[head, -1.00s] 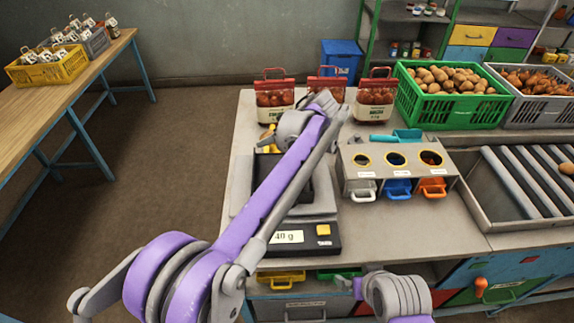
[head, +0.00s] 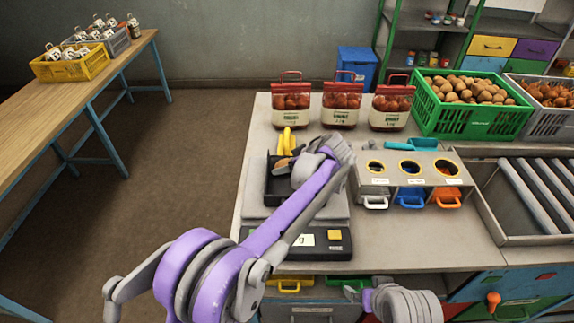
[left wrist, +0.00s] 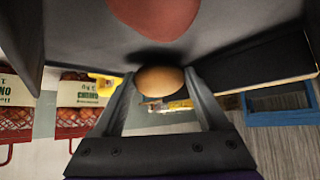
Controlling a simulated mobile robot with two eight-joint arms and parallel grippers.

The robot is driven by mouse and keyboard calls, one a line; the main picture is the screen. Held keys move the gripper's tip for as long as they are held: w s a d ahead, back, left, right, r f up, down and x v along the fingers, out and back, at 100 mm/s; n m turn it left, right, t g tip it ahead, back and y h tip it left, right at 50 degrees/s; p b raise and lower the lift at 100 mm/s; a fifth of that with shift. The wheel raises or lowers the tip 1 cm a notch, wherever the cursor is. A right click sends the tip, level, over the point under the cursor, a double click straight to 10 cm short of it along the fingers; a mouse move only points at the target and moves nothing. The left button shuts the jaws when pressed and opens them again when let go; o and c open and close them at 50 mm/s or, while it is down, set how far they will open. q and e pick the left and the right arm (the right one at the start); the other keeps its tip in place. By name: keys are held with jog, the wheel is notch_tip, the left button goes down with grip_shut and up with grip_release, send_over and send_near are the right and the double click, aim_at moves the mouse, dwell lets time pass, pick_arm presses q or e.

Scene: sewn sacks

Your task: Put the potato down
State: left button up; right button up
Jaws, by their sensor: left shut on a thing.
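My left gripper (left wrist: 160,95) is shut on a tan, rounded potato (left wrist: 160,79), which sits between its two grey fingers in the left wrist view. In the head view that gripper is over the black tray (head: 278,199) on the scale (head: 290,243), partly hidden by my own arm. A tan patch of the potato (head: 283,162) shows beside it. In the wrist view the potato is close over a dark surface; I cannot tell whether it touches. A larger reddish-brown round thing (left wrist: 155,14) shows at the top edge. My right gripper is not clearly visible at the lower middle.
Several red-topped sacks (head: 341,104) stand behind the scale, with a yellow object (head: 287,140) nearer the tray. A green crate of potatoes (head: 470,119) is at the back right. A grey stand with round holes (head: 413,169) is right of the scale.

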pick_arm(q)
jog(key=o, duration=1.1)
jog(key=v, duration=1.2)
jog(key=s+a+m+g+h, duration=0.1)
jog(key=s+a, duration=0.2)
jog(key=a, duration=0.2)
jog(key=s+a+m+h, duration=0.1)
jog(key=s+a+m, duration=0.15)
jog(key=a, duration=0.35)
jog(key=s+a+f+m+h, duration=0.1)
jog(key=s+a+f, duration=0.3)
jog(key=s, duration=0.4)
jog(key=s+a+f+m+h, duration=0.2)
jog(key=s+a+f, duration=0.1)
jog(key=s, duration=0.5)
jog(key=s+a+f+m+h, duration=0.1)
jog(key=s+a+f, duration=0.3)
jog(key=s, duration=0.4)
jog(key=shift+a+f+m, duration=0.3)
jog(key=shift+f+m, duration=0.2)
jog(key=shift+m, duration=0.25)
jog(key=shift+s, duration=0.1)
